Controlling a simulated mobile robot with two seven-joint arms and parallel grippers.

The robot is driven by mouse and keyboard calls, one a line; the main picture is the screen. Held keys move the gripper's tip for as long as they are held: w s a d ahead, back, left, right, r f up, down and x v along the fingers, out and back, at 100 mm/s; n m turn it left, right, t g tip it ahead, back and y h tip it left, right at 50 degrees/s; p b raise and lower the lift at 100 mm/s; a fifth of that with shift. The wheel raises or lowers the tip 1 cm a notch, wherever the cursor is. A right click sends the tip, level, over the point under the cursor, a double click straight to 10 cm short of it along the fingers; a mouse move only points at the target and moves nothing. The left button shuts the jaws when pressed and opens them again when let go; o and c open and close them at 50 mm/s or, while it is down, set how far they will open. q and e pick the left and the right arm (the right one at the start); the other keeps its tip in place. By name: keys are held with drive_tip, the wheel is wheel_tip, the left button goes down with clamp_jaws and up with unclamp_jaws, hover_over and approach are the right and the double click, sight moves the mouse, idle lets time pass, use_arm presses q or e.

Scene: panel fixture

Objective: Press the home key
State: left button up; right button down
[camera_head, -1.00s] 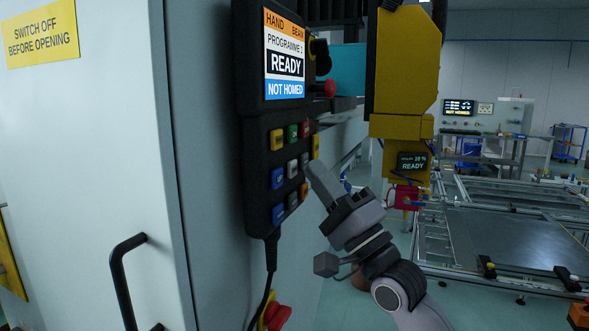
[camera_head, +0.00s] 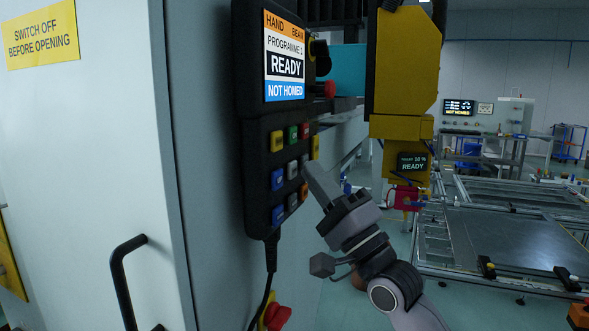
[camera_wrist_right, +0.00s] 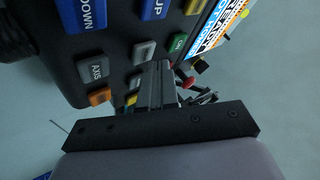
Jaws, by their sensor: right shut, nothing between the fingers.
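The black pendant (camera_head: 256,190) hangs on the cabinet side, its keypad under a screen (camera_head: 285,60) reading READY and NOT HOMED. Its keys include yellow (camera_head: 277,141), green (camera_head: 292,134), red (camera_head: 305,130), blue (camera_head: 277,179), grey (camera_head: 292,170) and orange (camera_head: 303,190). No home label is legible, so I cannot tell which is the home key. My right gripper (camera_head: 311,168) is shut and empty, its tip at the right-hand key column; contact is unclear. The right wrist view shows the fingers (camera_wrist_right: 163,68) among the grey AXIS (camera_wrist_right: 92,70), grey (camera_wrist_right: 145,52) and green (camera_wrist_right: 178,42) keys.
A white cabinet (camera_head: 90,170) with a black handle (camera_head: 120,270) stands at left. A yellow machine column (camera_head: 405,65) is behind the gripper. A red knob (camera_head: 276,316) sits below the pendant. A frame table (camera_head: 510,240) stands at right. Open floor lies between.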

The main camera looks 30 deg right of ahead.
drive_tip(key=shift+w+a, duration=0.4)
drive_tip(key=shift+w, duration=0.05)
idle(0.8)
idle(0.3)
drive_tip(key=shift+s+d, duration=0.55)
drive_tip(key=shift+s, duration=0.05)
drive_tip(key=s+d, duration=0.3)
drive_tip(key=shift+s+d, duration=0.1)
drive_tip(key=shift+s, duration=0.3)
idle(0.7)
